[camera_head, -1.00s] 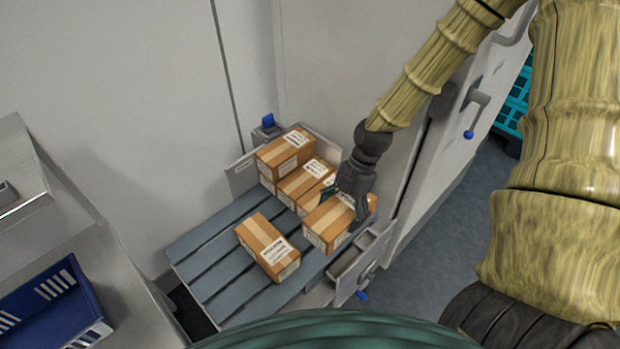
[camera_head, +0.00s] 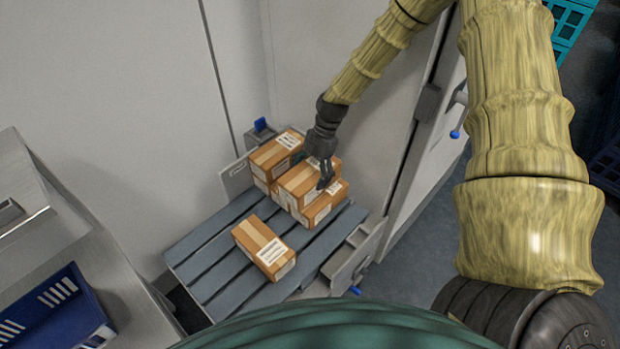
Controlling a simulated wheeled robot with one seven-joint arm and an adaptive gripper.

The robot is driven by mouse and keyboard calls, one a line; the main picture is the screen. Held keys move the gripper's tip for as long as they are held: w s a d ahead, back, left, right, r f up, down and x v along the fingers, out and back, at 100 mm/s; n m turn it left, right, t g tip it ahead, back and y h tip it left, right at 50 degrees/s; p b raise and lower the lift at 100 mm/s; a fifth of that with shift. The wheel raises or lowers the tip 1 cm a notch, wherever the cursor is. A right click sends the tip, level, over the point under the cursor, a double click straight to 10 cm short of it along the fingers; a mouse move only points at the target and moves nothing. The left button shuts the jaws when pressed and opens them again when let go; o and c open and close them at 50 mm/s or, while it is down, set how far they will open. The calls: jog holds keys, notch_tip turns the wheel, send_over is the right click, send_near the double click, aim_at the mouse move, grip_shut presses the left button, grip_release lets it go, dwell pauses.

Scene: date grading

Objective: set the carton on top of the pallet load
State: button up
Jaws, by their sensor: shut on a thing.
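My gripper (camera_head: 324,176) is shut on a brown carton (camera_head: 297,184) with a tan tape strip and a white label. The held carton is at the back right of the slatted grey pallet (camera_head: 215,262), over another carton (camera_head: 324,206) of the load. I cannot tell whether it rests on that carton or hangs just above it. To its left, one carton (camera_head: 274,153) sits on top of a lower one at the back. A single carton (camera_head: 262,248) lies apart on the front part of the pallet. My gripper hides part of the held carton's right side.
A wall stands behind the pallet, with a low grey plate and a blue-topped post (camera_head: 260,126) at its back corner. A grey bracket (camera_head: 352,258) stands at the right edge. A blue crate (camera_head: 60,310) is at lower left. Bare slats lie around the single carton.

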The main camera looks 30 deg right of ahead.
jog(key=shift+w, duration=0.2)
jog(key=shift+f+p, duration=0.75)
jog(key=shift+f, duration=1)
jog(key=shift+f, duration=0.2)
jog(key=o, duration=1.4)
jog(key=shift+o, duration=0.2)
jog(key=shift+r, duration=0.1)
jog(key=shift+r, duration=0.15)
jog(key=shift+b+v, duration=1.7)
jog(key=shift+v, duration=4.25)
